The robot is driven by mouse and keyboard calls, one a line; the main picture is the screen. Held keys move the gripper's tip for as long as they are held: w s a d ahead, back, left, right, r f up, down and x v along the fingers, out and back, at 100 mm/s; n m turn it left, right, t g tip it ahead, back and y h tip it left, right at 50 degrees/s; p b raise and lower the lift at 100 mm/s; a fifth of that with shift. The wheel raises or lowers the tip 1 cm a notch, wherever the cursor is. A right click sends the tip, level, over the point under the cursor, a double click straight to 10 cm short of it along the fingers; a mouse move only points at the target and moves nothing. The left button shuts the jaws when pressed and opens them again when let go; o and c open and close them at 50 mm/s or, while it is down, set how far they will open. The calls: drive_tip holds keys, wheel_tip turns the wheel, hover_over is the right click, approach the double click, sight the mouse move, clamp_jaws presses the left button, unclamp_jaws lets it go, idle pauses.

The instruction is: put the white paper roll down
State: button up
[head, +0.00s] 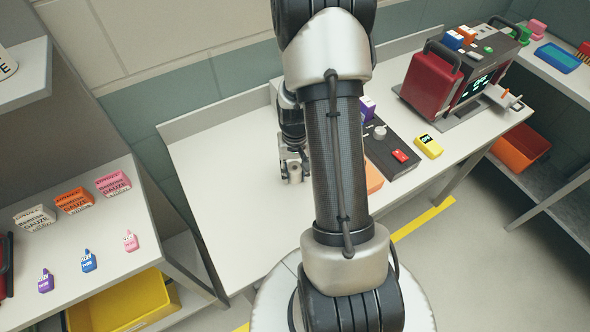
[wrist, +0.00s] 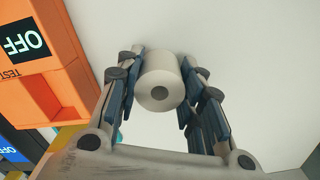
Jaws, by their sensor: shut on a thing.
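The white paper roll (wrist: 160,78) is between the two fingers of my gripper (wrist: 163,82) in the wrist view, with its end and core hole facing the camera. My gripper is shut on the roll. In the head view, my gripper (head: 292,172) points down over the bare part of the white table (head: 225,190), left of the devices. The roll (head: 294,173) shows there only as a small pale patch at the fingers. I cannot tell whether it touches the table top.
An orange device (wrist: 40,60) lies close to my gripper's left in the wrist view. A dark panel (head: 395,145) with a red switch, a yellow meter (head: 429,146) and a red machine (head: 432,85) stand on the table's right. The table's left part is clear.

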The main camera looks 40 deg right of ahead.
drive_tip(key=o, duration=1.1)
drive_tip(key=shift+f, duration=0.1)
drive_tip(key=shift+c, duration=0.2)
wheel_tip(320, 180, up, 12)
drive_tip(key=p, duration=0.4)
drive_tip(key=a+r+n+t, duration=0.2)
drive_tip(key=a+r+n, duration=0.1)
drive_tip(key=a+r, duration=0.85)
drive_tip(key=s+a+r+n+t, duration=0.2)
drive_tip(key=s+a+r+n, duration=0.2)
drive_tip(key=s+a+r, duration=0.6)
drive_tip(key=shift+s+a+r+t, duration=0.15)
drive_tip(key=shift+s+a+t, duration=0.15)
drive_tip(key=shift+s, duration=0.8)
